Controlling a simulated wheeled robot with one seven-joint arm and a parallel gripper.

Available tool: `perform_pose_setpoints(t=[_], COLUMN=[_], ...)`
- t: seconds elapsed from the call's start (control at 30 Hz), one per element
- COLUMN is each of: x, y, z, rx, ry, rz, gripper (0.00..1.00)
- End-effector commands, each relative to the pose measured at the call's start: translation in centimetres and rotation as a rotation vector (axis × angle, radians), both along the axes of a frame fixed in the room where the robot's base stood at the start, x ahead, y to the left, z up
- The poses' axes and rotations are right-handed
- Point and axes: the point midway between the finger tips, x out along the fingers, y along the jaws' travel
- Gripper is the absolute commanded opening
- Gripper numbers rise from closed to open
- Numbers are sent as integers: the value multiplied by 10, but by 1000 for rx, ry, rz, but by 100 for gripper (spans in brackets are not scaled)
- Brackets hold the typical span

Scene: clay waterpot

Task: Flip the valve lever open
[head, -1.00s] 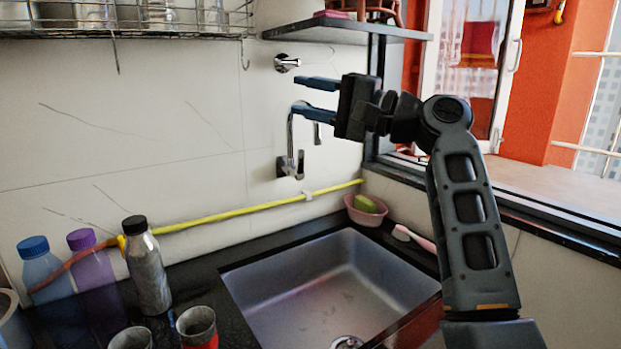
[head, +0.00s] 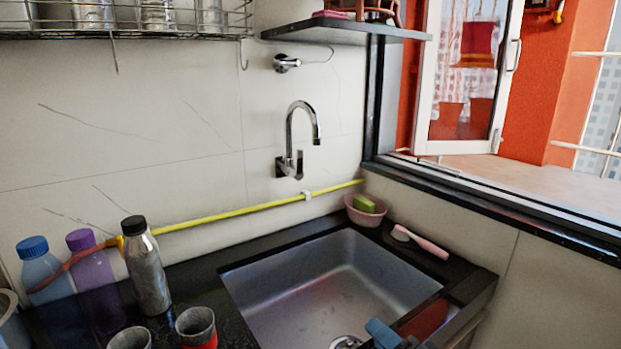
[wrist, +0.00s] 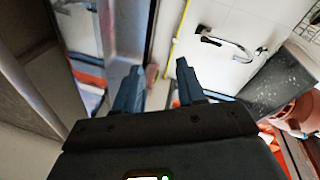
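A chrome wall valve with a small lever (head: 286,63) sits high on the tiled wall, under the shelf. Below it is a curved chrome faucet (head: 301,112) with its own short handle (head: 299,164) at the base. The faucet also shows in the wrist view (wrist: 222,42), where the small chrome piece (wrist: 262,52) near its spout seems to be the upper valve. My gripper (head: 380,329) is low at the bottom edge of the head view, mostly cut off, well away from both fittings. In the wrist view my gripper (wrist: 158,67) has its blue fingers apart, with nothing held.
A steel sink (head: 300,295) lies under the faucet. A yellow hose (head: 235,213) runs along the wall. A pink bowl (head: 365,213) and brush (head: 421,242) stand by the window. Bottles (head: 146,275) and cups (head: 197,327) stand left. A dark shelf (head: 345,29) juts out above.

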Motion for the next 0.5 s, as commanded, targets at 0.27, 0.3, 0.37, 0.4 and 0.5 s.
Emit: perform_pose_setpoints(t=[0.27,0.3,0.37,0.4,0.5], x=[-112,-128,-152,-168,-208], y=[-41,-47,-54,-59,-69], z=[-61,-65,-70,-72,-74], rx=[-252,-290,-348,-388,-486], ry=[-5,-8,-13,-16,-28], rz=[-132,-146,-165,-175,-197], gripper=[39,39,39,39,39])
